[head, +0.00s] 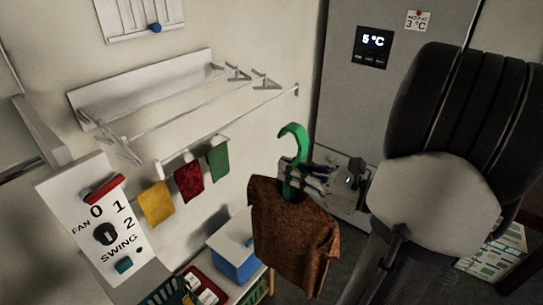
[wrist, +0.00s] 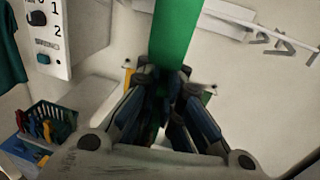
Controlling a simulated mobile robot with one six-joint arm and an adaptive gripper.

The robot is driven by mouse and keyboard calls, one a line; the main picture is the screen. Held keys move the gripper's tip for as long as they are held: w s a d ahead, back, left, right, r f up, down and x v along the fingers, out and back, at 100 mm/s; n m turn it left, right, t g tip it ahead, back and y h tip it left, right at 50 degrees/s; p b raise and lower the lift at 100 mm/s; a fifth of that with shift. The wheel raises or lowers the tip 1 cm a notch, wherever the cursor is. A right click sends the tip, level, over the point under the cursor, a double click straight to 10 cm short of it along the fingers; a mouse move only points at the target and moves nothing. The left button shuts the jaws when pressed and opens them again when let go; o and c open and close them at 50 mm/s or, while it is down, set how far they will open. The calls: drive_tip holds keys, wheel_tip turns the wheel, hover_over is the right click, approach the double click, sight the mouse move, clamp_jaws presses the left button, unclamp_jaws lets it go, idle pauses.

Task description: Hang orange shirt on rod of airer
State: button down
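The orange-brown shirt (head: 291,238) hangs from a green hanger (head: 294,143) in the middle of the head view. My gripper (head: 290,176) is shut on the hanger below its hook, and the shirt hangs freely under it. The hook points up and is apart from the airer. The white wall airer (head: 140,86) is up and to the left of my gripper, with its thin rod (head: 262,106) reaching out towards the right. In the wrist view the green hanger (wrist: 174,38) rises between the fingers (wrist: 172,82); the shirt cannot be made out there.
A small rail with yellow (head: 156,204), red (head: 189,181) and green cloths (head: 218,158) is below the airer. A fan switch panel (head: 104,222) stands at left. A blue box (head: 233,262) and baskets are below. A grey fridge (head: 350,95) is behind at right.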

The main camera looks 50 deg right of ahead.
drive_tip(key=shift+s+d+r, duration=0.15)
drive_tip(key=shift+s+r, duration=0.05)
drive_tip(key=shift+r, duration=0.15)
drive_tip(key=shift+w, duration=0.45)
drive_tip(key=w+a+f+b, duration=0.1)
drive_tip(key=w+f+b, duration=0.2)
drive_tip(key=w, duration=1.1)
drive_tip(key=shift+w+b, duration=0.4)
drive_tip(key=shift+b, duration=0.2)
drive_tip(key=c, duration=1.7)
unclamp_jaws()
drive_tip(key=shift+s, duration=0.15)
drive_tip(key=v, duration=1.1)
drive_tip(key=shift+s, duration=0.4)
